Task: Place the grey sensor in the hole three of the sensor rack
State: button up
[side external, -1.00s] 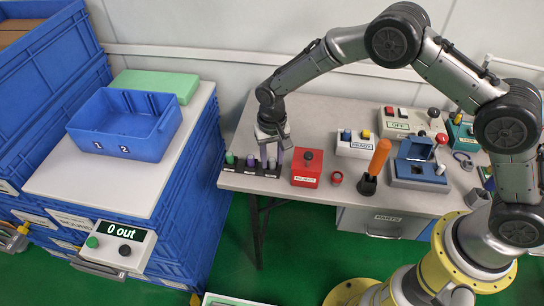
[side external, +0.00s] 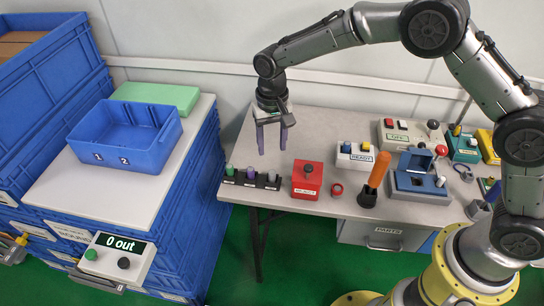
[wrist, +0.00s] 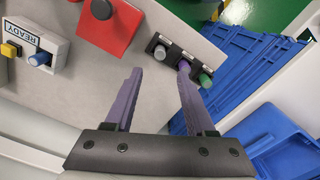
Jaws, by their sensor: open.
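The black sensor rack (side external: 262,182) stands at the left front edge of the grey table and also shows in the wrist view (wrist: 172,46). A green sensor (side external: 229,170) and a purple sensor (side external: 250,173) stand in its left and middle places. The grey sensor (wrist: 160,52) stands at the rack end nearest the red box, beside the purple one; how deep it sits cannot be told. The hole labels are too small to read. My gripper (side external: 272,150) is open and empty above the rack, its purple fingers pointing down and clear of the sensors.
A red box (side external: 307,178) stands right of the rack. An orange-handled tool (side external: 377,172), a READY button box (side external: 355,155) and a blue tester (side external: 418,182) are farther right. A blue bin (side external: 125,140) sits on the left stack, across a gap.

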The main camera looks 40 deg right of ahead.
jog(key=s+d+r+n+t, duration=0.1)
jog(key=s+d+r, duration=0.4)
jog(key=s+r, duration=0.3)
jog(key=s+d+r+n+t, duration=0.15)
jog(key=s+d+r, duration=0.4)
jog(key=r, duration=0.55)
jog(key=s+d+n+t, duration=0.1)
jog(key=s+d+t, duration=0.2)
jog(key=s, duration=1.5)
jog(key=d, duration=0.3)
jog(key=shift+f, duration=0.4)
